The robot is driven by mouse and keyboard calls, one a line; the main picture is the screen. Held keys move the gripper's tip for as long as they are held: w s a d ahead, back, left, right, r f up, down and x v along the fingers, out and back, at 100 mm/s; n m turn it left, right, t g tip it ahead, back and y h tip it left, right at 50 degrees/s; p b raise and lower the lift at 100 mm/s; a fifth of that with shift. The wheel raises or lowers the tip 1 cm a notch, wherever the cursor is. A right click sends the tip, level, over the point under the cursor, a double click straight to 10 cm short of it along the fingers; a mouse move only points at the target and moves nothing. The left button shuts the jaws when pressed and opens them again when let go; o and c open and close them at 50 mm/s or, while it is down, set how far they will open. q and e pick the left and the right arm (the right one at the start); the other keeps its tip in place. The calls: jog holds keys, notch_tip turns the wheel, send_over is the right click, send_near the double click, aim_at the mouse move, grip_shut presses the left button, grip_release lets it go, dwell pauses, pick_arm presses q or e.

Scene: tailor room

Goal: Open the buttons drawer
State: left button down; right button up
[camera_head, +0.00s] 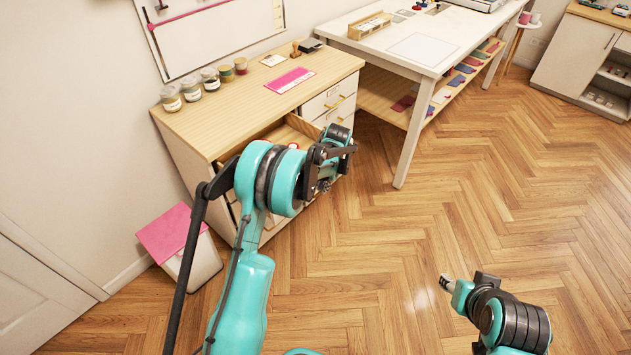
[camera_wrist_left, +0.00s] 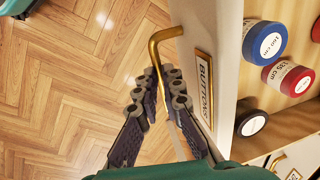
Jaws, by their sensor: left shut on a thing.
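The buttons drawer (camera_head: 302,127) stands partly pulled out of the wooden-topped cabinet in the head view; my left arm covers most of its front. Its BUTTONS label (camera_wrist_left: 203,88) shows in the left wrist view. My left gripper (camera_head: 325,185) is at the drawer's front, and its fingers (camera_wrist_left: 160,88) are shut on the brass handle (camera_wrist_left: 155,52). Round tape spools, blue (camera_wrist_left: 264,43), red (camera_wrist_left: 288,77) and dark (camera_wrist_left: 252,123), lie behind the drawer front. My right gripper (camera_head: 445,284) hangs over bare floor, too small to tell open or shut.
The cabinet top (camera_head: 240,99) carries several jars and a pink card (camera_head: 290,80). Other cabinet drawers to the right look closed. A pink-lidded bin (camera_head: 170,235) stands at the left. A white table (camera_head: 420,50) stands at the back right. The wooden floor in front is clear.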

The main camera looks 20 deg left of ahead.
pick_arm(q)
jog(key=shift+s+d, duration=0.1)
jog(key=shift+d, duration=0.1)
jog(key=c, duration=1.6)
grip_release()
jog(key=shift+f, duration=0.1)
jog(key=r, duration=0.4)
jog(key=d+r, duration=0.1)
jog(key=r, duration=0.3)
jog(key=d+r, duration=0.1)
jog(key=r, duration=0.2)
jog(key=shift+s+r, duration=0.35)
jog(key=shift+r, duration=0.05)
